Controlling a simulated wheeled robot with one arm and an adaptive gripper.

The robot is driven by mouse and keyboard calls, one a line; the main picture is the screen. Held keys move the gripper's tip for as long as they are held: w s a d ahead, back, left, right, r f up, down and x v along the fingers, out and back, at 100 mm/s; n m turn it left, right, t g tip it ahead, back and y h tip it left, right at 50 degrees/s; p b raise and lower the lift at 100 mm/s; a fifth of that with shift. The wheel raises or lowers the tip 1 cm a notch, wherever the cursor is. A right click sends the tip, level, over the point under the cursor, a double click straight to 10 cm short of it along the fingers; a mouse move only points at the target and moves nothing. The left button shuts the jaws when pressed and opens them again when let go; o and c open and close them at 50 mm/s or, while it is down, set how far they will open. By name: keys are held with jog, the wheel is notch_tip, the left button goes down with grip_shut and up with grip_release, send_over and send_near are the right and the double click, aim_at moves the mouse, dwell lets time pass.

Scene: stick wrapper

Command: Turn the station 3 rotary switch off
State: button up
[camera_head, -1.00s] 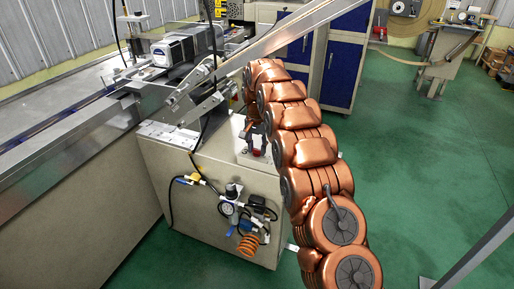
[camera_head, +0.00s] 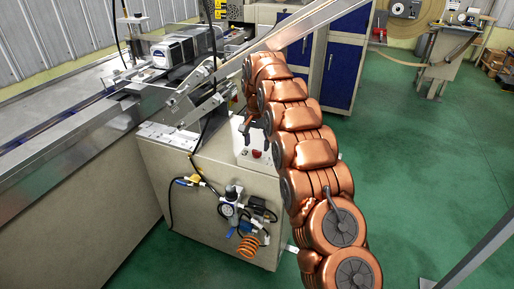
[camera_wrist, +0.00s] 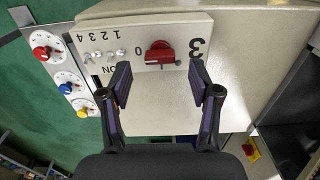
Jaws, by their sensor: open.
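The red rotary switch (camera_wrist: 160,54) is on a light panel (camera_wrist: 182,22) marked with a large 3, upside down in the wrist view. A 0 is printed just left of the switch, and an ON label is lower left, partly behind a finger. The handle lies roughly level across the picture; which end is its pointer I cannot tell. My gripper (camera_wrist: 160,84) is open and empty, its fingers spread either side of the switch in the picture, apart from it. In the head view my gripper (camera_head: 245,127) hangs above the panel, with the red switch (camera_head: 257,154) visible below it.
Small toggles (camera_wrist: 105,55) numbered 1 to 4 sit beside the switch. A side plate carries red (camera_wrist: 42,52), blue (camera_wrist: 65,88) and yellow (camera_wrist: 82,112) knobs. Metal rails (camera_head: 215,80) and a black cable (camera_head: 212,100) stand left of my arm.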

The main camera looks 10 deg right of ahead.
aim_at(257, 151)
notch_tip(257, 151, up, 4)
jog(key=shift+f, duration=0.1)
jog(key=shift+r, duration=0.45)
jog(key=shift+s+r, duration=0.2)
jog(key=s+r+n+p, duration=0.1)
jog(key=s+r, duration=0.3)
jog(key=s, duration=0.4)
jog(key=s+r+n+g+p, duration=0.1)
jog(key=s+r+n, duration=0.15)
jog(key=s, duration=0.65)
jog(key=s+r+n+p, duration=0.1)
jog(key=s+r, duration=0.3)
jog(key=s, duration=0.4)
jog(key=s+f+n+p, duration=0.1)
jog(key=s+f, duration=0.1)
jog(key=s, duration=1.2)
jog(key=s+f+n+p, duration=0.1)
jog(key=s+f+n, duration=0.1)
jog(key=s, duration=1.2)
jog(key=shift+f+g+p, duration=0.3)
jog(key=shift+f+g, duration=0.05)
jog(key=shift+g, duration=0.05)
jog(key=shift+c, duration=0.3)
